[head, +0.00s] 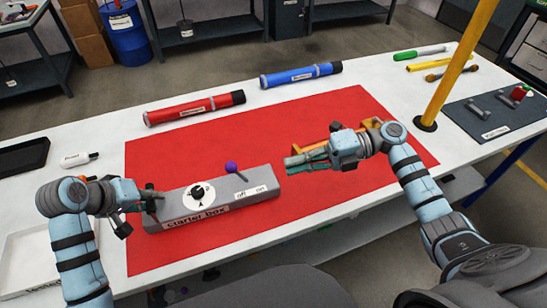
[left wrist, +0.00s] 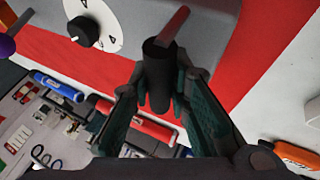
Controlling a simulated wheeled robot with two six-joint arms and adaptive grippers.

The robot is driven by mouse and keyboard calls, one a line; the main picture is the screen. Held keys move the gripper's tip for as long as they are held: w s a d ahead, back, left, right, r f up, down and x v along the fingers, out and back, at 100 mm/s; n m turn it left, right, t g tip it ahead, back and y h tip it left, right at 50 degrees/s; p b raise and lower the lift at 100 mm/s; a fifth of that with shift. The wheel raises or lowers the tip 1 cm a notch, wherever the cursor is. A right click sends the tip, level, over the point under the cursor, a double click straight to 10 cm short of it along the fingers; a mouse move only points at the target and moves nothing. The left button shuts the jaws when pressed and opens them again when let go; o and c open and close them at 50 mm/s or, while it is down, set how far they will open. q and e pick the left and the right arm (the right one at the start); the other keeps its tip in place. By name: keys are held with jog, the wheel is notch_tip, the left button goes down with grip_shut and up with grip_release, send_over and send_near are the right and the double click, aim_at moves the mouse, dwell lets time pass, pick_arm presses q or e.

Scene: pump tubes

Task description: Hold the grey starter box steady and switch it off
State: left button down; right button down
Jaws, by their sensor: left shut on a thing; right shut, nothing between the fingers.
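The grey starter box (head: 222,211) lies on the red mat (head: 300,225), with a white dial (head: 197,196) on top and small white labels near its right end. A purple knob (head: 231,167) sits on a stalk that leans left in the picture; it shows at the left edge of the left wrist view (left wrist: 6,46). My left gripper (head: 148,196) is at the box's left end, shut on a black upright handle (left wrist: 158,72), its fingers on either side. My right gripper (head: 293,163) is shut and empty, right of the purple knob and apart from it.
Red (head: 195,108) and blue (head: 301,75) tubes lie behind the mat. An orange bracket (head: 308,134) is partly hidden behind my right gripper. A yellow pole (head: 462,65) stands to the right. The mat's front right is clear.

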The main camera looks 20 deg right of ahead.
pick_arm(q)
jog(key=c, duration=1.4)
grip_release()
jog(key=shift+c, duration=0.2)
pick_arm(e)
jog(key=shift+s+d+r, duration=0.1)
jog(key=shift+d+r, duration=0.05)
jog(key=shift+d, duration=0.15)
pick_arm(q)
jog(key=shift+a+r, duration=0.1)
